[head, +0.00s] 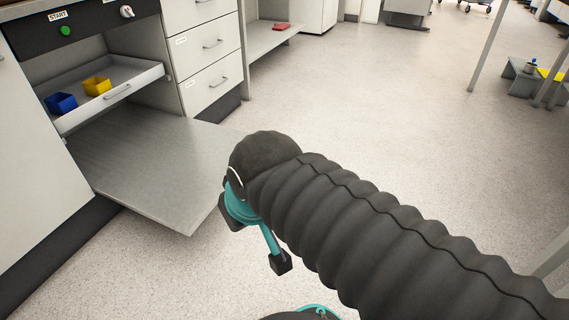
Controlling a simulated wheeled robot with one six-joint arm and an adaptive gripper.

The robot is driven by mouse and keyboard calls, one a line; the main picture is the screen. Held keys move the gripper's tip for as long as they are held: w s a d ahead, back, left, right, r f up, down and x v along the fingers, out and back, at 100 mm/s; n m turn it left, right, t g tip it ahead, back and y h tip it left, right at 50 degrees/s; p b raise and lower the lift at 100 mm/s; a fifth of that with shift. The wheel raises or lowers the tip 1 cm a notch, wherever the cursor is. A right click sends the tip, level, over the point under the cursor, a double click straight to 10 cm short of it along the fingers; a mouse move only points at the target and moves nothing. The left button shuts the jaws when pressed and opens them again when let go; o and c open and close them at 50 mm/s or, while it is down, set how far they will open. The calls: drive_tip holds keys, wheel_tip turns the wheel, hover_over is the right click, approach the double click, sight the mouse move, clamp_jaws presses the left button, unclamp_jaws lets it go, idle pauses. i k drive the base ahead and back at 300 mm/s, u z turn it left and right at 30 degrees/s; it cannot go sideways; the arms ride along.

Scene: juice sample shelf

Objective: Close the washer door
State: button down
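The washer door (150,172) is a flat grey panel folded down and open, reaching out over the floor from the washer front. The washer (88,32) has a dark control strip with a START label and a green button. My gripper (255,239) is just right of the door's near right corner, at the end of my black-sleeved arm. Its two dark fingertips are spread apart, with nothing visible between them. Part of the gripper is hidden behind the arm, and I cannot tell whether it touches the door.
A rack (132,88) inside the washer holds a blue cup (61,104) and a yellow cup (97,86). Drawers (207,42) stand right of it. A red item (282,26) lies on a low shelf beyond.

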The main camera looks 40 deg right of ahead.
sight(174, 180)
drive_tip(key=z, duration=0.75)
drive_tip(key=i, duration=1.05)
drive_tip(key=u, duration=0.55)
